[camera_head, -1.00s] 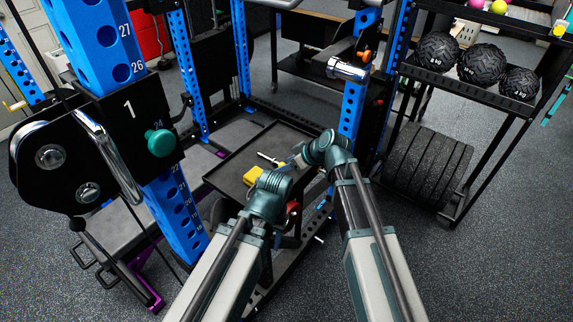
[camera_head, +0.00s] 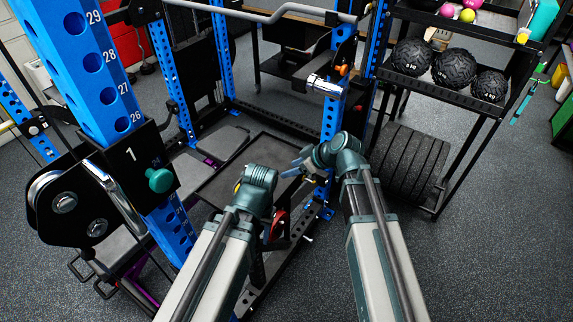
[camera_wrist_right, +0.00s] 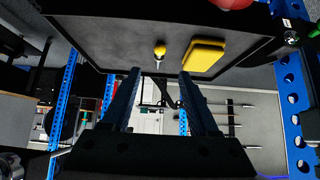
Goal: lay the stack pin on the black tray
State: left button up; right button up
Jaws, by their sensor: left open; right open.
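The black tray (camera_head: 215,186) sits inside the blue rack in the head view; it also fills the top of the right wrist view (camera_wrist_right: 110,35). The stack pin (camera_wrist_right: 160,50), with a yellow knob and a short metal shaft, lies on the tray in the right wrist view. In the head view I cannot make it out. My right gripper (camera_wrist_right: 159,73) is open and empty, its fingertips just short of the pin, one to each side of its line. It shows in the head view (camera_head: 296,168) by the tray's right side. My left gripper (camera_head: 256,190) is open; its fingers are largely hidden.
A yellow block (camera_wrist_right: 205,55) lies on the tray beside the pin. A blue upright (camera_head: 335,110) stands close behind my right gripper. A shelf with black balls (camera_head: 453,68) stands right.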

jog(key=shift+s+d+r, duration=0.15)
jog(key=shift+d, duration=0.05)
jog(key=s+f+m+g+h, duration=0.2)
jog(key=s+m+h, duration=0.1)
jog(key=s, duration=0.6)
jog(key=s+d+f+m+g+h, duration=0.1)
jog(key=s+f+m+g+h, duration=0.2)
jog(key=s, duration=0.6)
jog(key=shift+s+f+m+h, duration=0.2)
jog(key=shift+f+m+h, duration=0.25)
jog(key=shift+h, duration=0.75)
